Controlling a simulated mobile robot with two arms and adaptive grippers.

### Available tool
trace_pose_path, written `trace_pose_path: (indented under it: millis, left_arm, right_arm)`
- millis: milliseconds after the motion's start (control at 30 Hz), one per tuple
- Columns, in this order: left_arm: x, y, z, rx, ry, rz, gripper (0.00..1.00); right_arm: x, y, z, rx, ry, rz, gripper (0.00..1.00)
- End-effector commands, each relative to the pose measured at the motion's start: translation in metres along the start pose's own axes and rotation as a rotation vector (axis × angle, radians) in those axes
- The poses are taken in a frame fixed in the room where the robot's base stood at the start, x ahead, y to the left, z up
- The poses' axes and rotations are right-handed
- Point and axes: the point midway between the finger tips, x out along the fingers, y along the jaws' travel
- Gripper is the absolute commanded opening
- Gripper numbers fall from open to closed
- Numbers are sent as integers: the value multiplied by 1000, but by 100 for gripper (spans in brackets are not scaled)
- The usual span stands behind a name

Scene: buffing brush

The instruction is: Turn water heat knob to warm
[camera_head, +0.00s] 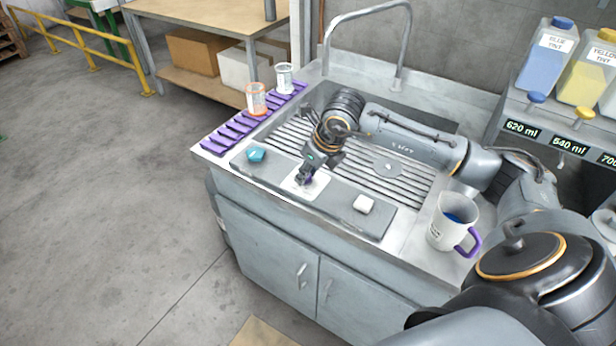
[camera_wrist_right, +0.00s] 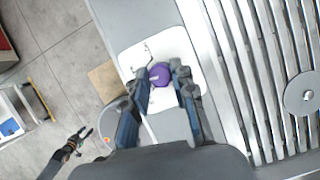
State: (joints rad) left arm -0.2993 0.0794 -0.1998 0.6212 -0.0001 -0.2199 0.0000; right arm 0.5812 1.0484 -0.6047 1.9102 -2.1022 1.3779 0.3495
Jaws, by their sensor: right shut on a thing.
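The purple water heat knob (camera_wrist_right: 160,74) sits on a white plate (camera_wrist_right: 172,44) with small dark marks, set in the grey front strip of the sink. The marks are too small to read. In the head view, only a bit of the knob (camera_head: 307,181) shows under my right gripper (camera_head: 309,174). The right gripper (camera_wrist_right: 159,79) comes down from above and is shut on the knob, one finger on each side. My left gripper (camera_wrist_right: 80,142) shows in the wrist view, out over the floor, with its fingers apart and empty. It is not in the head view.
A tall faucet (camera_head: 404,45) rises behind.

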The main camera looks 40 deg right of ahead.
Motion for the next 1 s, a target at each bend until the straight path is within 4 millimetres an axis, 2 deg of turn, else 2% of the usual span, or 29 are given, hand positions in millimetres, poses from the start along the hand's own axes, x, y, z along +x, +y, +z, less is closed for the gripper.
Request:
trace_pose_path:
  millis: [100, 400, 1000]
  left_arm:
    - [11, 0, 1, 0, -1, 0, 40]
    - [20, 0, 2, 0, -1, 0, 40]
    - [22, 0, 3, 1, -3, 0, 40]
  right_arm:
    - [3, 1, -1, 72, -1, -29, 0]
    - [1, 2, 0, 193, 1, -79, 0]
    - [0, 2, 0, 225, 2, -92, 0]
